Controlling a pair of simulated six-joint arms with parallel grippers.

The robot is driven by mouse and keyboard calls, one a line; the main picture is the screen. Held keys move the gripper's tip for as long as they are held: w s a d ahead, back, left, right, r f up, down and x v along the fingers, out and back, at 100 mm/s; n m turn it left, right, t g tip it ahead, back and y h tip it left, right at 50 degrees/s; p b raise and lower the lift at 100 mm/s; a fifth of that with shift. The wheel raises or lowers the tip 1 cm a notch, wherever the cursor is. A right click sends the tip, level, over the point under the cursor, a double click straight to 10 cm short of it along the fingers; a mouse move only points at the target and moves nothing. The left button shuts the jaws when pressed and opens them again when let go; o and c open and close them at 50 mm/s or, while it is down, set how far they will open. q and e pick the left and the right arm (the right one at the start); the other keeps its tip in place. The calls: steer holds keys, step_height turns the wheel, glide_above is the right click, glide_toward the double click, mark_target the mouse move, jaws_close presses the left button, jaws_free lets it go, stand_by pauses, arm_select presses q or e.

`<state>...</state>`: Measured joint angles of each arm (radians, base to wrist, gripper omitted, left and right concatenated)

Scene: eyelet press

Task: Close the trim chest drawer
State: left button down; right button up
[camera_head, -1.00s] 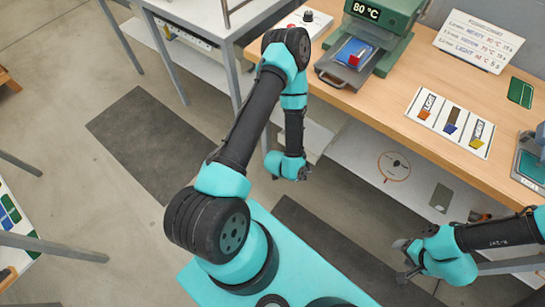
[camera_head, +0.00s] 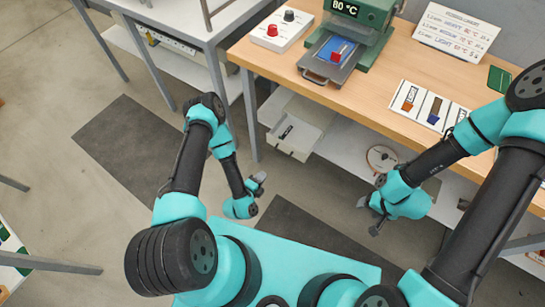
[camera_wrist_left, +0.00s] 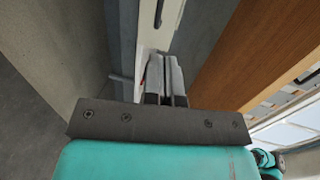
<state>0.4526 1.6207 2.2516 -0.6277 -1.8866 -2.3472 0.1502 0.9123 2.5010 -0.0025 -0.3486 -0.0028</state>
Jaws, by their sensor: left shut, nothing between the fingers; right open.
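The white trim chest (camera_head: 289,112) is under the left end of the wooden bench. Its drawer (camera_head: 286,144) stands out toward me, with a dark handle-like strip showing. My left gripper (camera_head: 260,180) is shut and empty, in front of the drawer and apart from it in the head view. In the left wrist view its closed fingers (camera_wrist_left: 165,78) point toward a white panel (camera_wrist_left: 155,30) with a dark handle, probably the drawer front. My right gripper (camera_head: 368,217) is open and empty, lower right of the drawer, over the floor in front of the bench.
The wooden bench (camera_head: 385,75) overhangs the drawer. On it are a green press (camera_head: 362,28), a box with red and black knobs (camera_head: 282,30) and a sample card (camera_head: 425,105). A grey table leg (camera_head: 216,72) stands left of the drawer.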

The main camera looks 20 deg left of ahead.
arm_select(q)
steer(key=shift+w, duration=0.1)
steer(key=x, duration=1.3)
steer(key=shift+w+d, duration=0.15)
steer(key=shift+w, duration=0.2)
steer(key=shift+w+f, duration=0.1)
steer(key=shift+w, duration=0.05)
